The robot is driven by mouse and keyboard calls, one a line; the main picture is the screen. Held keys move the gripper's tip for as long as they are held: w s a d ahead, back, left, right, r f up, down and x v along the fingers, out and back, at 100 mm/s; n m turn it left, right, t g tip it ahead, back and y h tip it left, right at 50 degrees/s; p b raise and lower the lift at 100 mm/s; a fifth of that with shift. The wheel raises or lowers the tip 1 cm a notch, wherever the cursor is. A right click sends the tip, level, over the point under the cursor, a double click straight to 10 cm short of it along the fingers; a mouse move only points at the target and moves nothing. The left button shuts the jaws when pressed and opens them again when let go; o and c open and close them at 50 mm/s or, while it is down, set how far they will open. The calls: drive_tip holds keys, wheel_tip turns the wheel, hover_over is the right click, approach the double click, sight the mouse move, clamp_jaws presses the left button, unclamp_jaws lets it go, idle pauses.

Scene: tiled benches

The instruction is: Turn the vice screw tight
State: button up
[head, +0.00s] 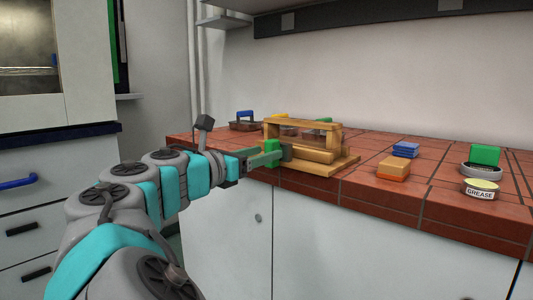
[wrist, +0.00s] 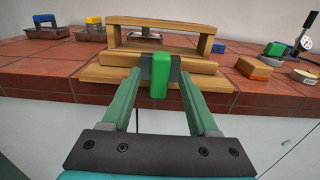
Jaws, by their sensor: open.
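The vice is a wooden frame (head: 303,127) on a stepped wooden base, at the front edge of the tiled bench; it also fills the top middle of the wrist view (wrist: 160,21). A green handle (wrist: 160,77), apparently the vice screw's, sticks out from its front before a dark grey plate (wrist: 146,67). My gripper (wrist: 159,80) is open, with one green finger on each side of the handle. Gaps show between handle and fingers. In the head view my gripper (head: 277,153) reaches the vice's front from the left and partly hides the handle.
On the red-tiled bench (head: 440,205), an orange sponge-like block (head: 393,168), blue stacked pieces (head: 405,149), a green-topped round item (head: 484,156) and a grease tin (head: 480,188) stand right of the vice. A blue-handled item (head: 245,120) stands behind left. A shelf (head: 390,15) hangs above.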

drive_tip(key=shift+x, duration=0.9)
drive_tip(key=shift+c, duration=0.2)
clamp_jaws()
